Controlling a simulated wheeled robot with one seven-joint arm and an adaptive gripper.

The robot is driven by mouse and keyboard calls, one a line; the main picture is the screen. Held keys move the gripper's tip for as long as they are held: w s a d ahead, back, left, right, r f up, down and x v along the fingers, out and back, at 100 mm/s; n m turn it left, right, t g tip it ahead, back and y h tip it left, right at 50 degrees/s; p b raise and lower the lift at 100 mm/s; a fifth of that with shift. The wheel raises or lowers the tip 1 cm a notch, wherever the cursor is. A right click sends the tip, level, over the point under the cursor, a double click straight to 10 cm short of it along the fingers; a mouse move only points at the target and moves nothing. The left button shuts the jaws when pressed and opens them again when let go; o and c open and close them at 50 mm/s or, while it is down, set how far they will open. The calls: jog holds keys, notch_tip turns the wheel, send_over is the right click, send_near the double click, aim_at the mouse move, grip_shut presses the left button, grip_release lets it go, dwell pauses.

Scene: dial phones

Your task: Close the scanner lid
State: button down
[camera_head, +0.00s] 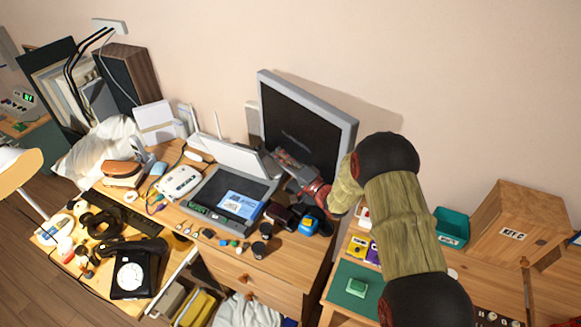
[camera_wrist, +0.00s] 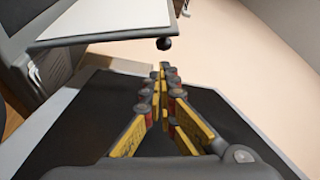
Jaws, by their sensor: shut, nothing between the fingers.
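The scanner (camera_head: 232,193) lies on the desk, with a grey body and a blue-and-white sheet on its dark bed. Its lid (camera_head: 228,154) is raised along the back edge, pale side facing forward. In the wrist view the lid (camera_wrist: 110,20) shows as a white panel with a grey edge at the top, with a small black ball (camera_wrist: 163,44) at its corner. My gripper (camera_head: 279,154) is shut and empty, in front of the monitor and close to the right of the lid. The wrist view shows its closed fingertips (camera_wrist: 164,72) below the ball; contact is unclear.
Dark boxes and a blue item (camera_head: 308,225) crowd the desk right of the scanner. A white phone (camera_head: 180,182) is to its left.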

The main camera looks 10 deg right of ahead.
jog(key=x, duration=0.5)
jog(key=shift+w+a+b, duration=0.15)
jog(key=shift+w+b, duration=0.15)
